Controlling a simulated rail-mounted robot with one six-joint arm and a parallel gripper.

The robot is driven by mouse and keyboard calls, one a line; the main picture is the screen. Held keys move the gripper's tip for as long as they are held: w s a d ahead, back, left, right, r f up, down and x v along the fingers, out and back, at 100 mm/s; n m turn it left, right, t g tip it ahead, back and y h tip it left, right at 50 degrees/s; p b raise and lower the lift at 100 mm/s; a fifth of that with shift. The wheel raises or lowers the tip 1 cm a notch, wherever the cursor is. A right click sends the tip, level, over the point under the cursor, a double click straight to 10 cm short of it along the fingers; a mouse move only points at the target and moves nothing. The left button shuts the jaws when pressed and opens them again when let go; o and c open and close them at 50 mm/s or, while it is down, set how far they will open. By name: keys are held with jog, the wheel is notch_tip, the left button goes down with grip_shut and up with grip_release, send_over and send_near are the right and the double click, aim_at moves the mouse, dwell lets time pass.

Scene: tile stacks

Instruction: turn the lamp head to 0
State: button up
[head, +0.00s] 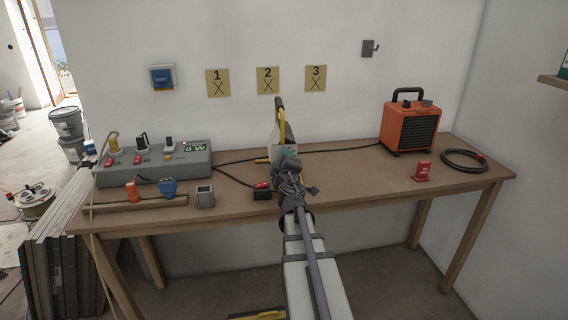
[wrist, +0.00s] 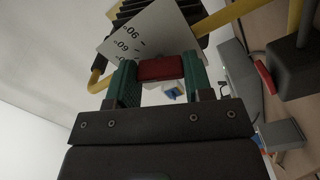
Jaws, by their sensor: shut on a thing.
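The lamp head (head: 281,124) stands at the middle of the bench, partly hidden behind my arm. In the wrist view it shows as a black finned body (wrist: 130,12) with a yellow tube frame (wrist: 98,82). A pale scale plate (wrist: 150,38) on it carries angle marks; 90 and 60 can be read. My gripper (head: 289,164) is at the lamp, and in the wrist view its green fingers are shut on a red tab (wrist: 160,69) at the plate's lower edge. The pointer and the 0 mark cannot be made out.
A grey socket box (head: 155,168) with plugs and switches stands on the left of the bench (head: 340,178). A small black switch box (head: 263,195) sits close left of my arm. An orange heater (head: 410,127), a red block (head: 421,171) and a coiled cable (head: 464,160) are at the right.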

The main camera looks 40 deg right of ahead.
jog(key=n, duration=0.4)
jog(key=shift+n, duration=0.3)
dwell(0.3)
jog(key=o, duration=0.9)
